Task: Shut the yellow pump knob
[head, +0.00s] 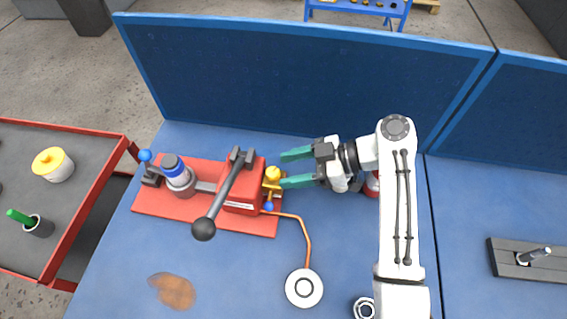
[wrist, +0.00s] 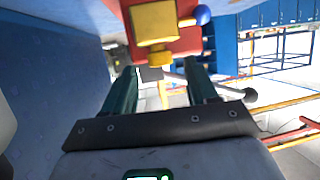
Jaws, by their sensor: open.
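The yellow pump knob (head: 273,174) sits at the right end of the red pump (head: 243,207) on the blue workbench. In the wrist view the yellow knob (wrist: 154,22) is at the top, just beyond the fingertips. My gripper (head: 282,169) is open, coming in from the right, with its two green fingers pointing left. One fingertip is on the far side of the knob and one on the near side. In the wrist view my gripper (wrist: 157,75) shows empty between the fingers. I cannot tell whether either finger touches the knob.
The pump's long dark lever (head: 225,190) leans toward the front. A blue ball (head: 269,206) lies just below the knob, and an orange hose runs to a white disc (head: 304,288). A blue panel (head: 300,75) stands behind. The bench front is mostly clear.

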